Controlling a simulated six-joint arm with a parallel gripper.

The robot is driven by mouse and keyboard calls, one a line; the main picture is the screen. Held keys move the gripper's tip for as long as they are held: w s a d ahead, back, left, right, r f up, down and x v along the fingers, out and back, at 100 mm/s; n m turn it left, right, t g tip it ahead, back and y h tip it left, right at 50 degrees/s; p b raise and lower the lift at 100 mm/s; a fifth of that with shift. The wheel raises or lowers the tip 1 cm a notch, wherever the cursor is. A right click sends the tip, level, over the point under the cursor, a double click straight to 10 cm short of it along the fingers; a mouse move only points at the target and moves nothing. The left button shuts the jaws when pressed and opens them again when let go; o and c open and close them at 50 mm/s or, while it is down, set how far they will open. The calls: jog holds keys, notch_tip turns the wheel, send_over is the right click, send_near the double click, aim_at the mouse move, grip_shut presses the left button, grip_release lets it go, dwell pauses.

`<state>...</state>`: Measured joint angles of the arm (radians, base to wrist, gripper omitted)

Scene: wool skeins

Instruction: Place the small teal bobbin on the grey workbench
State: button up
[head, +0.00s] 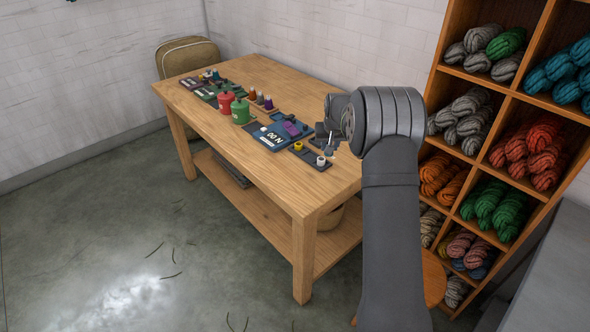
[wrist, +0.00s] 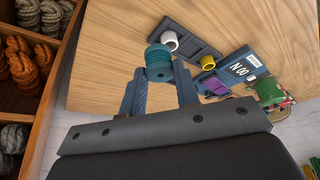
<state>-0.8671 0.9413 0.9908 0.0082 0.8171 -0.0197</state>
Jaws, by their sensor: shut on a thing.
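The small teal bobbin (wrist: 158,62) is between the fingertips of my gripper (wrist: 160,80) in the wrist view. The jaws are shut on it, over the wooden table (wrist: 115,50). In the head view my gripper (head: 328,138) is above the table's right end, and the bobbin cannot be made out there. A grey flat-topped surface (head: 555,275), which looks like the grey workbench, is at the lower right of the head view, in front of the shelf and away from my gripper. Only part of it shows.
A dark tray (head: 312,158) near my gripper has a white bobbin (head: 320,161) and a yellow bobbin (head: 298,146). A shelf of wool skeins (head: 515,100) rises at right.

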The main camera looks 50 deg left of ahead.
jog(key=shift+s+a+r, duration=0.15)
jog(key=shift+s+a, duration=0.15)
jog(key=shift+a, duration=0.2)
jog(key=shift+s+a, duration=0.1)
jog(key=shift+a, duration=0.05)
jog(key=s+a+f, duration=0.1)
jog(key=a+f, duration=0.1)
jog(key=a, duration=0.1)
jog(key=s+a+f, duration=0.2)
jog(key=a, duration=0.1)
jog(key=s+a+f, duration=0.2)
jog(key=a+f, duration=0.1)
jog(key=a, duration=0.1)
jog(key=shift+f, duration=0.1)
notch_tip(320, 180, down, 2)
jog(key=shift+w+f, duration=0.1)
jog(key=shift+f, duration=0.6)
jog(key=shift+f, duration=0.15)
jog(key=o, duration=1)
